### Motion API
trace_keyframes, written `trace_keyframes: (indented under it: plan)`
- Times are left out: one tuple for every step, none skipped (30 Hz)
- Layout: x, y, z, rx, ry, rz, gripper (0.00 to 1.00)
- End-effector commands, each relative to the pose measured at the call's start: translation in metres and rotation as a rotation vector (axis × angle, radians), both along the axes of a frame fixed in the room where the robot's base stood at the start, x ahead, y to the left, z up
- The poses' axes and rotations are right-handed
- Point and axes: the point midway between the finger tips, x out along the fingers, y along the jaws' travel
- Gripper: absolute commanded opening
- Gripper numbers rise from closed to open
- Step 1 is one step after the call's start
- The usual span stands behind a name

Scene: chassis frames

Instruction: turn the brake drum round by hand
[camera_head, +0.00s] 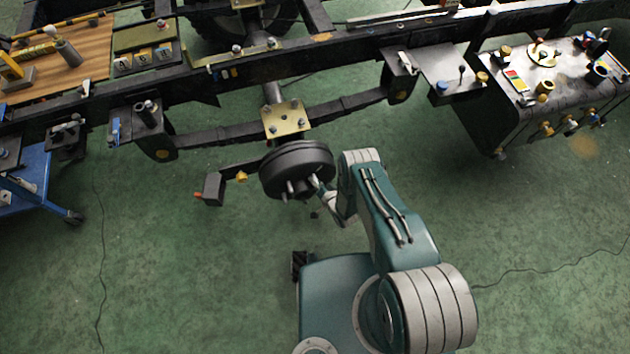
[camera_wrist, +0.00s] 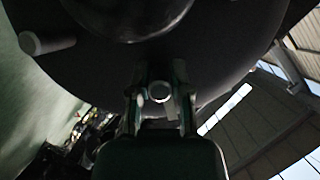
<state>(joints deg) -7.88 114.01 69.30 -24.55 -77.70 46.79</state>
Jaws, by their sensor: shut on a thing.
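The brake drum (camera_head: 299,163) is a dark round drum on the axle end below the chassis rail, with light studs standing out from its face. In the wrist view the dark drum face (camera_wrist: 215,45) fills the top. One pale stud (camera_wrist: 45,43) stands free at the left. My gripper (camera_head: 318,188) reaches the drum's lower right face. In the wrist view my gripper (camera_wrist: 160,98) has its two fingers on either side of another stud (camera_wrist: 160,91), seen end-on, and is shut on it. The drum's far side is hidden.
A dark bracket with an orange tip (camera_head: 212,188) stands left of the drum. The leaf spring (camera_head: 335,110) and chassis rail (camera_head: 340,50) run above it. A blue cart (camera_head: 30,180) is at the left, a loaded dark tank (camera_head: 530,115) at the right. Green floor is clear below.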

Motion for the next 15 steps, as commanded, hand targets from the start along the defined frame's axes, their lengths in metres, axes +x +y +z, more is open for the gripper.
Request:
trace_keyframes:
  plan:
    - [0.0015,-0.0032,-0.0022,0.017,0.007,-0.006,0.00]
    - [0.0018,-0.0046,-0.0032,0.031,0.011,-0.007,0.00]
    - [0.0019,-0.0063,-0.0046,0.051,0.018,-0.008,0.00]
    - [0.0022,-0.0071,-0.0052,0.065,0.021,-0.008,0.00]
    - [0.0025,-0.0076,-0.0056,0.077,0.025,-0.006,0.00]
    - [0.0027,-0.0083,-0.0061,0.090,0.029,-0.007,0.00]
    - [0.0029,-0.0086,-0.0063,0.097,0.031,-0.006,0.00]
    - [0.0030,-0.0087,-0.0064,0.101,0.032,-0.006,0.00]
    - [0.0030,-0.0087,-0.0063,0.104,0.032,-0.005,0.00]
    - [0.0030,-0.0085,-0.0062,0.104,0.033,-0.005,0.00]
    - [0.0030,-0.0084,-0.0060,0.104,0.032,-0.005,0.00]
    - [0.0029,-0.0084,-0.0059,0.104,0.032,-0.005,0.00]
    - [0.0029,-0.0084,-0.0058,0.104,0.032,-0.005,0.00]
    - [0.0029,-0.0083,-0.0057,0.104,0.032,-0.004,0.00]
    - [0.0029,-0.0083,-0.0057,0.104,0.032,-0.004,0.00]
